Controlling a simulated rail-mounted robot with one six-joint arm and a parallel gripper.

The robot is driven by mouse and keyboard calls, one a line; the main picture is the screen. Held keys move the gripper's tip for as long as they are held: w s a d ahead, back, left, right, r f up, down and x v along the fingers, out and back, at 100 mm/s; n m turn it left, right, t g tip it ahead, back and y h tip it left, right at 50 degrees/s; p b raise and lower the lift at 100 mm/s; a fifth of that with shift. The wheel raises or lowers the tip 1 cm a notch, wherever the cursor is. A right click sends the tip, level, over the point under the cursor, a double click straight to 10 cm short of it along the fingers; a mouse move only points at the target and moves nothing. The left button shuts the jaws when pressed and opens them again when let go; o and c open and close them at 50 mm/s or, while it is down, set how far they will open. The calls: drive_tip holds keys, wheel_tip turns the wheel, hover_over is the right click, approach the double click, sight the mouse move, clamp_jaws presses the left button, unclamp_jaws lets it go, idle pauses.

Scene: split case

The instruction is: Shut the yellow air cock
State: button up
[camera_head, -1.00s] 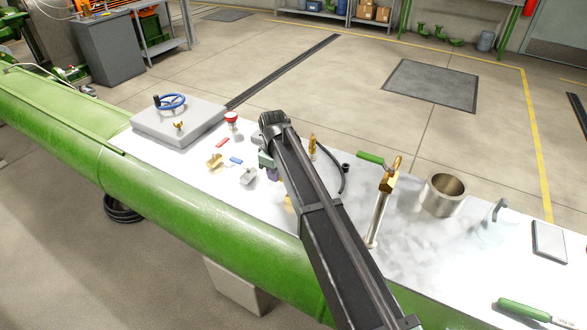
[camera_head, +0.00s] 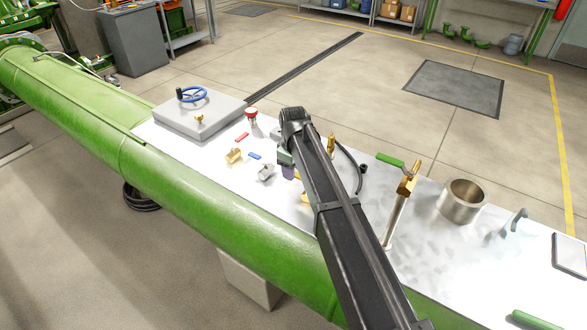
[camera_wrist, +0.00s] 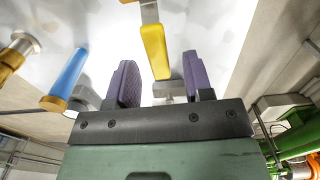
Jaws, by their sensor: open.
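The yellow air cock's lever (camera_wrist: 155,50) shows in the wrist view between my two purple finger pads, with clear gaps on both sides. A grey metal strip continues from its far end, and a grey metal body (camera_wrist: 168,89) lies at its near end, partly hidden by my gripper. My gripper (camera_wrist: 160,72) is open and holds nothing. In the head view my gripper (camera_head: 287,170) is low over the white bench top, and my arm covers most of the cock. The lever's exact setting cannot be told.
A blue lever (camera_wrist: 68,76) and a brass fitting (camera_wrist: 18,52) are left of my fingers. The white bench top (camera_head: 400,270) also bears a brass valve (camera_head: 234,156), a red-topped knob (camera_head: 251,113), a black hose (camera_head: 359,175), a green-handled valve (camera_head: 390,160) and a steel cup (camera_head: 463,202).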

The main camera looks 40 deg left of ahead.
wheel_tip(320, 180, up, 10)
drive_tip(key=p, duration=0.9)
drive_tip(key=shift+r+p, duration=0.2)
drive_tip(key=shift+p, duration=0.1)
